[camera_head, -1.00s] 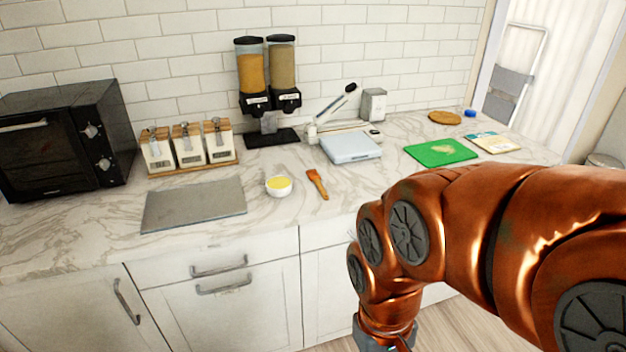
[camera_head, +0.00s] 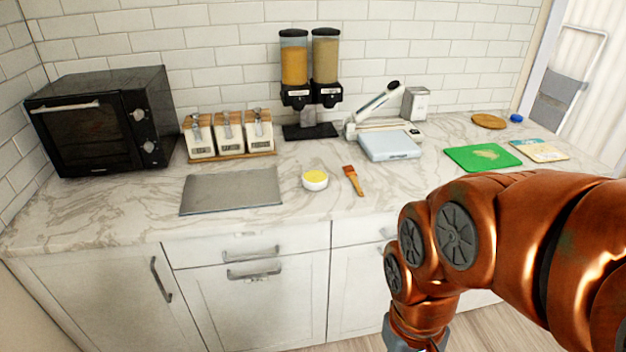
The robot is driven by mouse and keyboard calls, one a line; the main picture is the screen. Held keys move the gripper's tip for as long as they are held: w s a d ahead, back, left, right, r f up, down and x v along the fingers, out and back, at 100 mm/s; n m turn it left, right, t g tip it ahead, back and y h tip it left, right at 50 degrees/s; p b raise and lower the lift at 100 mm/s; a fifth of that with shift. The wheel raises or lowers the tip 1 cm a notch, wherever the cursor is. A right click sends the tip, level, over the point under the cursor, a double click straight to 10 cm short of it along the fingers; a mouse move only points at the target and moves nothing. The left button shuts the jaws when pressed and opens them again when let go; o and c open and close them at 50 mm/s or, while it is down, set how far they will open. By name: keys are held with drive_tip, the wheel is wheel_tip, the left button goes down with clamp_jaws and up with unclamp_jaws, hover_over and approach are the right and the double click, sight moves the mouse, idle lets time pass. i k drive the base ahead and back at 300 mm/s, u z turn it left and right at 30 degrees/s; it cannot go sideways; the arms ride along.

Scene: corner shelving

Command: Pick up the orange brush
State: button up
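The orange brush (camera_head: 353,180) lies on the marble countertop, just right of a small white bowl with yellow contents (camera_head: 315,180). Its wider reddish-brown end points to the back and its lighter end toward the counter's front edge. My copper-coloured arm fills the lower right of the view, in front of the counter. Its far end hangs down past the bottom edge of the picture, well below and right of the brush. My gripper's fingers are not visible.
A grey board (camera_head: 231,192) lies left of the bowl. A green board (camera_head: 465,160) lies to the right. Drawers and cabinets (camera_head: 250,300) are below.

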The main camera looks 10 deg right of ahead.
sight(350, 171)
drive_tip(key=u, duration=0.35)
drive_tip(key=i, duration=0.85)
drive_tip(key=z, duration=0.2)
